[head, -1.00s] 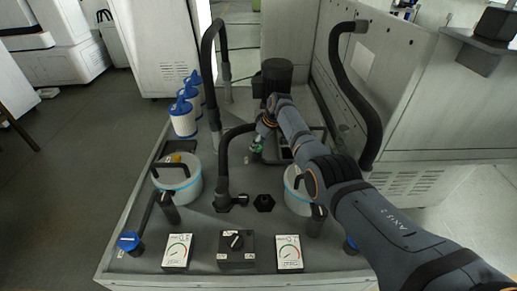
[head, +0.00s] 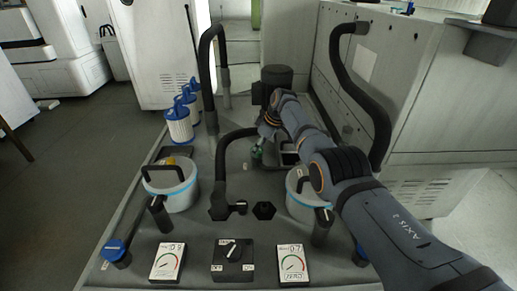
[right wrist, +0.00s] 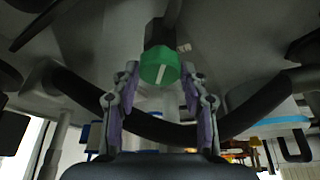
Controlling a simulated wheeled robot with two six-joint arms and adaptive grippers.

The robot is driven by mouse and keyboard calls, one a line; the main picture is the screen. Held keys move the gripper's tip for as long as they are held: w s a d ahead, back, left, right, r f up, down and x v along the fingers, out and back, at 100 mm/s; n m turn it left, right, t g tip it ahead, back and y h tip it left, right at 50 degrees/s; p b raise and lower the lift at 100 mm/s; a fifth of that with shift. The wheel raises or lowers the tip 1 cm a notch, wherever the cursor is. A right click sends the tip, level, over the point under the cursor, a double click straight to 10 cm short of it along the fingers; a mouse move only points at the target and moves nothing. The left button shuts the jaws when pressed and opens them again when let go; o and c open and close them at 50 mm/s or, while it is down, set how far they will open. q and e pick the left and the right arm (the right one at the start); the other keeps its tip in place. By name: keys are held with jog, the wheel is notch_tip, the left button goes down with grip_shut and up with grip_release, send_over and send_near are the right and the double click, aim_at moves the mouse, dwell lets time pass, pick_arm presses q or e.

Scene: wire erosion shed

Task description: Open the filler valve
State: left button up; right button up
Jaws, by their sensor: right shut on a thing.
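The filler valve's green knob (right wrist: 160,65), with a white line across its face, sits at the end of a dark fitting in the right wrist view. In the head view it is a small green spot (head: 257,152) beyond the curved black hose, partly covered by my arm. My right gripper (right wrist: 159,72) has one finger on each side of the knob and is shut on it. In the head view this gripper (head: 261,143) is small and mostly hidden by its own wrist. The white line stands near upright, leaning slightly right. My left gripper is not in view.
Two white lidded canisters (head: 171,190) (head: 303,187) stand on the grey deck. A selector switch (head: 233,258) sits between two gauge cards (head: 168,262) (head: 291,264) in front. Black hoses (head: 222,170) (head: 360,90) arch near my arm. Blue-capped filters (head: 179,125) stand at left.

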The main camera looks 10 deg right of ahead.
dwell(0.3)
jog(key=o, duration=1.1)
jog(key=shift+o, duration=0.2)
jog(key=v, duration=1.2)
